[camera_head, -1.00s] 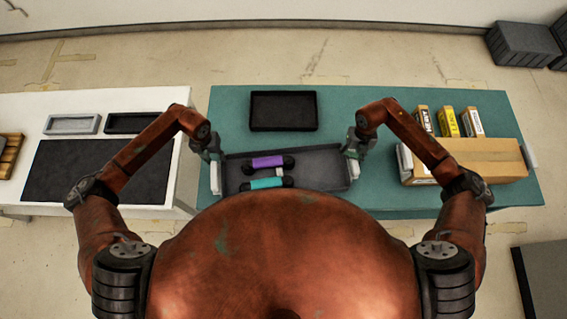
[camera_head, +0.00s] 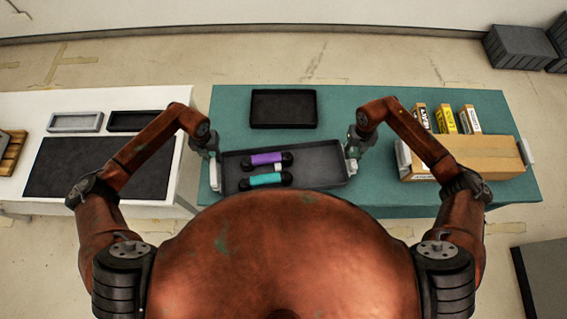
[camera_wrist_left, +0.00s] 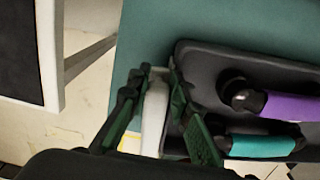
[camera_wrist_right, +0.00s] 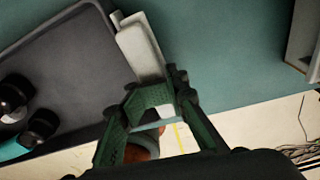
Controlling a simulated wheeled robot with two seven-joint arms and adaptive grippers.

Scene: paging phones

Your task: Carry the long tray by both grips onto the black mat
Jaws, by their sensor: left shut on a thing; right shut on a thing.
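The long dark grey tray (camera_head: 318,165) is at the front of the teal table, slightly tilted in the head view. A purple phone handset (camera_head: 266,159) and a teal one (camera_head: 266,180) lie in its left part. My left gripper (camera_wrist_left: 160,75) is shut on the tray's white left grip (camera_wrist_left: 154,115). My right gripper (camera_wrist_right: 150,95) is shut on the white right grip (camera_wrist_right: 140,48). Whether the tray touches the table is hard to tell. The black mat (camera_head: 100,168) lies empty on the white table at the left.
A gap separates the white table (camera_head: 160,98) from the teal table (camera_head: 222,112). A black tray (camera_head: 284,110) stands behind the long tray. A cardboard box (camera_head: 478,158) and several small boxes (camera_head: 446,120) are at the right. Two small trays (camera_head: 75,122) sit behind the mat.

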